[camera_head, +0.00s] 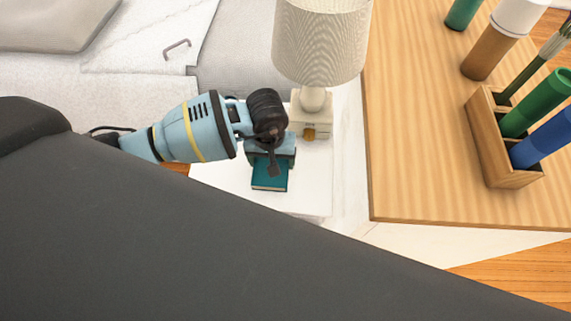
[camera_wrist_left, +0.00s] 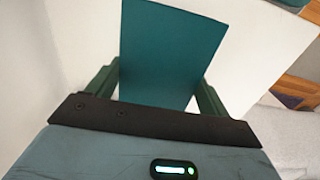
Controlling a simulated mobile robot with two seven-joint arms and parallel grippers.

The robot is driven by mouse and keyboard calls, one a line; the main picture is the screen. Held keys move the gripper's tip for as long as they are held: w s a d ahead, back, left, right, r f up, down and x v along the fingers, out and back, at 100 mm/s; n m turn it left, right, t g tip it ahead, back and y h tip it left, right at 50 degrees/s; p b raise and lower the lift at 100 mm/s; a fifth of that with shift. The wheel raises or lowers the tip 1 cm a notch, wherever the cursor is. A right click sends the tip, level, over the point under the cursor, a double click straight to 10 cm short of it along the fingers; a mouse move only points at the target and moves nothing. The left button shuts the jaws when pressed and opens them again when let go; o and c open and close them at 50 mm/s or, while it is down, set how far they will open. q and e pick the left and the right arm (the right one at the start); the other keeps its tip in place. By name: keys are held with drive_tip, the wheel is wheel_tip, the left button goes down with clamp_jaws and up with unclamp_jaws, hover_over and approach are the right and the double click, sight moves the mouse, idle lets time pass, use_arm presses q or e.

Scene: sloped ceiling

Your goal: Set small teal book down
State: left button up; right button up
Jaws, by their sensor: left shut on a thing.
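The small teal book (camera_head: 270,175) is below my left gripper (camera_head: 270,160), over a white bedside table top (camera_head: 308,192). My left gripper is shut on the book. In the left wrist view the book (camera_wrist_left: 170,50) fills the space between the two dark green fingers, with its flat face toward the camera. I cannot tell whether the book touches the white top or is a little above it. The far part of the book is hidden by the gripper in the head view. My right gripper is not in view.
A lamp (camera_head: 320,40) with a pale shade stands just behind the gripper on the white top. A wooden desk (camera_head: 410,130) with a pen holder (camera_head: 480,120) is to the right. A bed (camera_head: 45,95) is at the left. The front right of the white top is clear.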

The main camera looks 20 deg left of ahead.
sight(287, 162)
use_arm(q)
drive_tip(key=shift+w+d+f, duration=0.1)
drive_tip(key=shift+w+d, duration=0.2)
drive_tip(key=shift+d, duration=0.6)
drive_tip(key=shift+w+d, duration=0.3)
drive_tip(key=shift+d, duration=0.55)
drive_tip(key=shift+f, duration=1.8)
drive_tip(key=shift+f, duration=0.15)
drive_tip(key=o, duration=1.1)
drive_tip(key=shift+c, duration=0.2)
wheel_tip(287, 162, up, 12)
drive_tip(key=shift+r+p, duration=0.15)
drive_tip(key=shift+p, duration=0.4)
